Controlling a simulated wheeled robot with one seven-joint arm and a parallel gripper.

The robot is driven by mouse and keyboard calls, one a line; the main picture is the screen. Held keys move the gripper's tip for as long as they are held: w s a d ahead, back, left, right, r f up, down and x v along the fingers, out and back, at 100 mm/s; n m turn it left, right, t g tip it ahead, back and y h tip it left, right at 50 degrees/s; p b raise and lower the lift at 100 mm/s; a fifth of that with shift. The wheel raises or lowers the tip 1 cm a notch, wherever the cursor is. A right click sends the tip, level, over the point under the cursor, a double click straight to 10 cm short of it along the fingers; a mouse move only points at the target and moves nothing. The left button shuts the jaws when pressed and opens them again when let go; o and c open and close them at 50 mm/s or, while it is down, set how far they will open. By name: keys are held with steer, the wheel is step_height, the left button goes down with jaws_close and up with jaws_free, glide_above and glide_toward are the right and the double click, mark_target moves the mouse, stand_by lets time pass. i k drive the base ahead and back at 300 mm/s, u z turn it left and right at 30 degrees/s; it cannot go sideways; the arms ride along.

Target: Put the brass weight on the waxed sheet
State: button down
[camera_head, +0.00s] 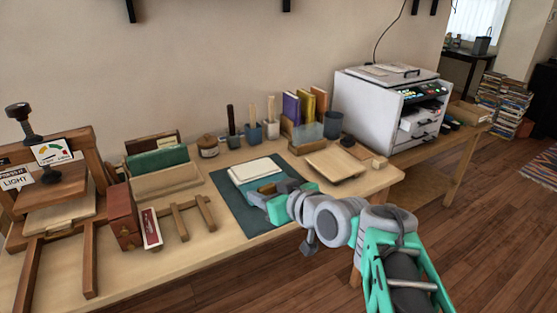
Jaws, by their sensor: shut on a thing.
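The waxed sheet appears to be the pale sheet on top of a cream block or book (256,170), which lies on a dark teal mat (232,205) on the workbench. My gripper (264,189) reaches in from the lower right, over the mat at the near edge of the pale sheet. It is shut on a small brass-coloured thing (267,187), which seems to be the brass weight. The fingers hide most of it. I cannot tell whether it touches the sheet or is held just above it.
A wooden press (55,190) stands at the left, beside a red-brown box (122,216) and a wooden stand (180,217). Pots with tools (253,131) line the back. A wooden board (335,163) lies right of the mat, before a white printer (390,105).

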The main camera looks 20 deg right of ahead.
mark_target(254, 168)
steer(key=u, duration=0.15)
steer(key=i, duration=0.95)
steer(key=u, duration=0.8)
